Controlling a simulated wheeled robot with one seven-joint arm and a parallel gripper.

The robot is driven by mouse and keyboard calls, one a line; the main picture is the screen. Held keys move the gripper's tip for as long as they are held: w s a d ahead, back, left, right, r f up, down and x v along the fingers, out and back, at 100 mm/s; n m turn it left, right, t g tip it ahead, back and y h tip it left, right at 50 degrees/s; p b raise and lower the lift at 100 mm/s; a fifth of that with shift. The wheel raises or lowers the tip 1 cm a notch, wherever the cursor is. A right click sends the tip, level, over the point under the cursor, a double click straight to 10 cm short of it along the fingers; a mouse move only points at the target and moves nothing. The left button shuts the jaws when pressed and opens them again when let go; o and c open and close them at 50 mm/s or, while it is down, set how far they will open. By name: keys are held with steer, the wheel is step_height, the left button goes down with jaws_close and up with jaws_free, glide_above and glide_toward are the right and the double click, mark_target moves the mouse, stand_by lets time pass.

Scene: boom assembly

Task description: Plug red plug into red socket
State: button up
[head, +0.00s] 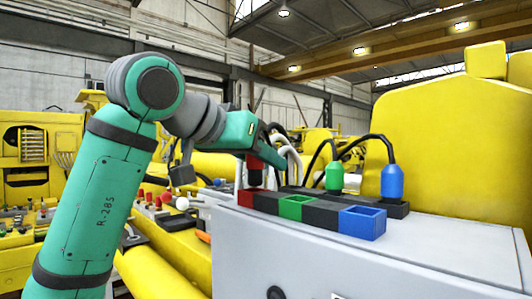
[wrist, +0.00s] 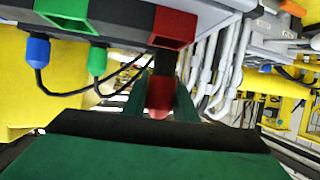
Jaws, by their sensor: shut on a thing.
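The red plug (head: 254,162) is held upright in my gripper (head: 256,155), with its dark end pointing down. In the wrist view the red plug (wrist: 159,94) sits between the two green fingers of my gripper (wrist: 160,86), which are shut on it. The red socket (head: 246,197) is at the left end of a row of sockets on the grey cabinet. The red socket's open mouth shows in the wrist view (wrist: 173,27), close to the plug's dark end. The plug is outside the socket, just above its end of the row. I cannot tell their exact alignment.
The green socket (head: 296,207) and blue socket (head: 362,221) follow in the row, with black blocks between. The green plug (head: 334,176) and blue plug (head: 392,181) stand behind with black cables. The grey cabinet top (head: 440,245) is clear at the right.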

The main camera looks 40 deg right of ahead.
steer(key=shift+f, duration=1.55)
steer(key=o, duration=1.1)
steer(key=shift+w+a, duration=0.1)
steer(key=shift+w, duration=0.05)
steer(key=v, duration=1)
steer(key=shift+s+a+r, duration=0.1)
steer(key=shift+s+a, duration=0.15)
